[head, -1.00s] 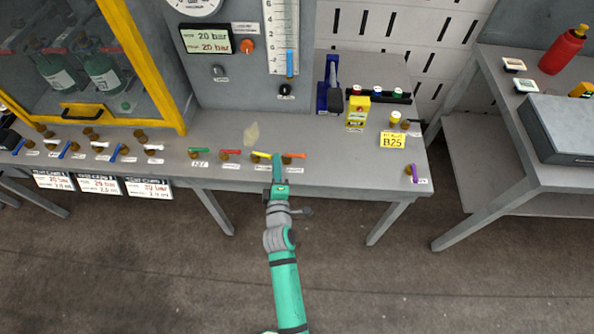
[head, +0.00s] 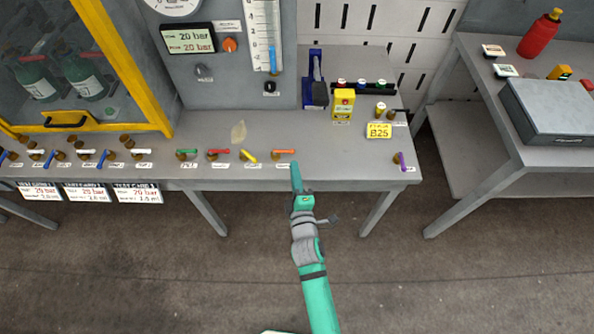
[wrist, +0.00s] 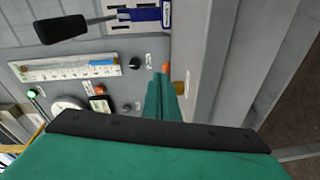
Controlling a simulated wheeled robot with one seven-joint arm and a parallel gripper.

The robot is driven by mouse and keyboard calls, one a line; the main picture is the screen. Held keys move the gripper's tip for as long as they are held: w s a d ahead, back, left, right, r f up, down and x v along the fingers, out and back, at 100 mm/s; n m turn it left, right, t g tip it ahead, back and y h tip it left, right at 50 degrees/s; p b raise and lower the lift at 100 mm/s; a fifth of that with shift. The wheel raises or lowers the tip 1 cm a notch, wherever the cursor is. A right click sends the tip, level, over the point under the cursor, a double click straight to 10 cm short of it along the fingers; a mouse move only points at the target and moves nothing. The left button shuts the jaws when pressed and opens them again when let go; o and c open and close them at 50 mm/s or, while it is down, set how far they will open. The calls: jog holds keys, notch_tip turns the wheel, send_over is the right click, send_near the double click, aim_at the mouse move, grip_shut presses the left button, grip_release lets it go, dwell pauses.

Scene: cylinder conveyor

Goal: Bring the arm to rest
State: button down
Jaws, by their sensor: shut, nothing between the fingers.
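My green arm reaches up from the bottom of the head view to the front edge of the grey bench (head: 345,172). My gripper (head: 296,166) is shut and empty, its tip at the bench edge just below and right of the orange-handled valve (head: 284,152). In the wrist view the closed green fingers (wrist: 161,98) point toward the bench, with an orange handle end (wrist: 166,67) just beyond them. I cannot tell whether the tip touches the bench edge.
A row of coloured valve handles, including a yellow one (head: 249,155) and a red one (head: 218,153), lines the bench front. A yellow-framed cabinet (head: 130,65) stands at left. A second table (head: 478,150) with a grey case (head: 560,108) stands at right. The floor in front is clear.

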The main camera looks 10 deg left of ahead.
jog(key=shift+d, duration=0.3)
dwell(0.4)
jog(key=s+d+m+h, duration=0.1)
jog(key=s+d+m, duration=0.2)
jog(key=s, duration=0.6)
jog(key=s+d+m, duration=0.3)
jog(key=s+m, duration=0.2)
jog(key=s, duration=0.4)
jog(key=s+d+m+g+h, duration=0.1)
jog(key=s+d+m, duration=0.1)
jog(key=s, duration=0.7)
jog(key=shift+d+m+h, duration=0.3)
jog(key=shift+d+m, duration=0.1)
jog(key=shift+m, duration=0.5)
jog(key=c, duration=2.5)
grip_release()
jog(key=s+a+r+m+h, duration=0.2)
jog(key=s+r+m, duration=0.3)
jog(key=s+m, duration=0.2)
jog(key=shift+s, duration=0.4)
jog(key=o, duration=0.7)
jog(key=shift+s+r, duration=0.15)
jog(key=shift+r, duration=0.05)
